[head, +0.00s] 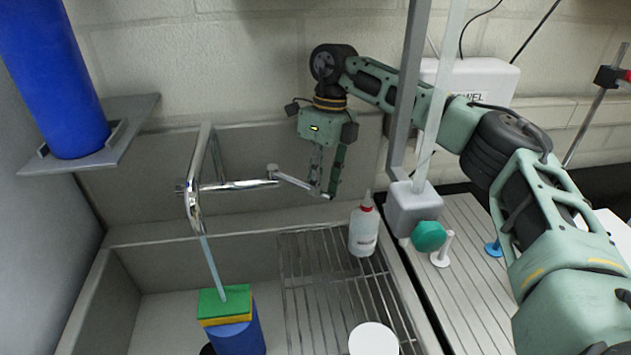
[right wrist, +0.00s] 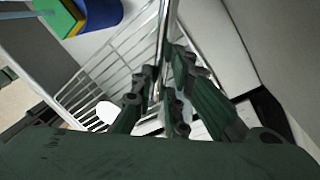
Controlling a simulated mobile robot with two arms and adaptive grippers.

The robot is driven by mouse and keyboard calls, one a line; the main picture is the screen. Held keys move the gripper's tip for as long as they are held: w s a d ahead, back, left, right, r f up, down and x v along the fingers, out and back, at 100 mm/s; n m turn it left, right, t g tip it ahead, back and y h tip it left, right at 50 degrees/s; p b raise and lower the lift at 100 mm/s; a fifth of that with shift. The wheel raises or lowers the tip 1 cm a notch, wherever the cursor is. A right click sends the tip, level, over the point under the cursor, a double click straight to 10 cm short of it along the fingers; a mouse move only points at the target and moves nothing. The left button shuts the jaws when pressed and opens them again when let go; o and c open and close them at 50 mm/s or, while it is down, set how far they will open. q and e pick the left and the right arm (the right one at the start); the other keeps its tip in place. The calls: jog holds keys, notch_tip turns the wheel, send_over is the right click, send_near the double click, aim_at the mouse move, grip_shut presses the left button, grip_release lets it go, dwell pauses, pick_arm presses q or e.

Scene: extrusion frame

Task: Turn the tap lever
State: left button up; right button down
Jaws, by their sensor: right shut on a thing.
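The chrome tap (head: 194,188) stands at the left of the sink. Its slim lever (head: 295,181) points right and slightly down from the end of a horizontal pipe. My right gripper (head: 326,193) reaches down from above with its fingers at the lever's free end. In the right wrist view the lever (right wrist: 165,38) runs down between the fingers of my right gripper (right wrist: 163,92), which is shut on it. A thin bluish stream (head: 211,265) hangs from the spout down to a green and yellow sponge (head: 225,303). My left gripper is not in view.
The sponge lies on a blue cylinder (head: 238,337) in the sink. A wire rack (head: 310,270) bears a red-capped white bottle (head: 363,230) below my gripper. A grey post (head: 405,90) stands close to my right arm. A blue cylinder (head: 55,85) stands on a left shelf.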

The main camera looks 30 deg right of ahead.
jog(key=shift+r, duration=0.1)
dwell(0.3)
jog(key=c, duration=1.7)
grip_release()
jog(key=shift+d, duration=0.1)
jog(key=shift+c, duration=0.2)
notch_tip(320, 180, up, 12)
jog(key=w+d, duration=0.1)
jog(key=d, duration=0.1)
jog(key=shift+w+f, duration=0.1)
jog(key=shift+f, duration=0.1)
